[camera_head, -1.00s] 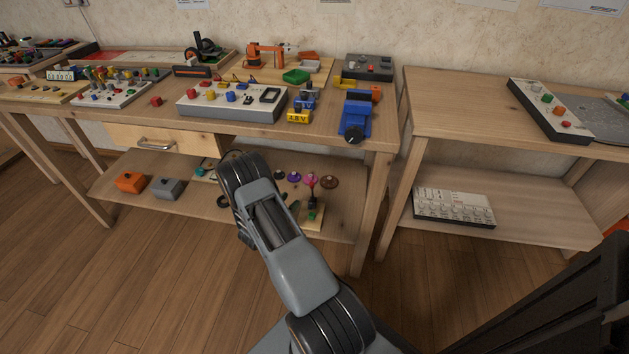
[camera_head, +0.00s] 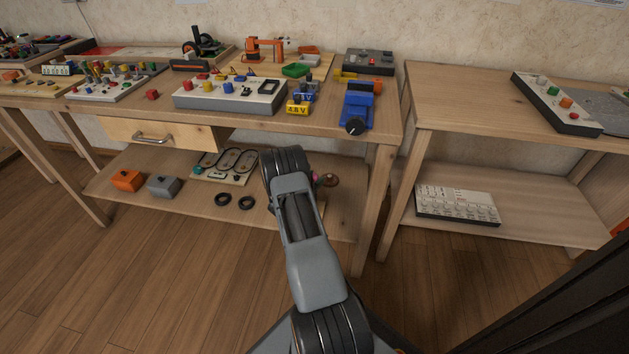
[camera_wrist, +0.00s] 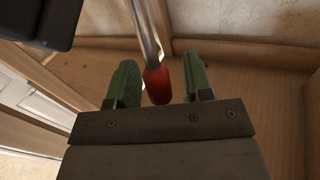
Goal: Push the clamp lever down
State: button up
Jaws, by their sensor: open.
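The clamp lever (camera_wrist: 157,82) shows in the wrist view as a metal rod with a red grip at its lower end. My gripper (camera_wrist: 161,72) has two green fingers standing apart. The red grip appears in the gap between the fingers, closer to the left one. I cannot tell whether it touches either finger. The lever's base is out of the wrist view. In the head view I do not make out the lever, and my own arm hides the gripper.
The workbench (camera_head: 330,125) has a lower shelf (camera_head: 125,203) behind my arm. An orange box (camera_head: 127,180), a grey box (camera_head: 163,187) and black rings lie on that shelf. A blue vise (camera_head: 357,105) sits at the bench's right end. A second bench (camera_head: 480,98) stands to the right.

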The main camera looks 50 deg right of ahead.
jog(key=shift+d, duration=0.2)
jog(key=shift+c, duration=0.4)
grip_shut()
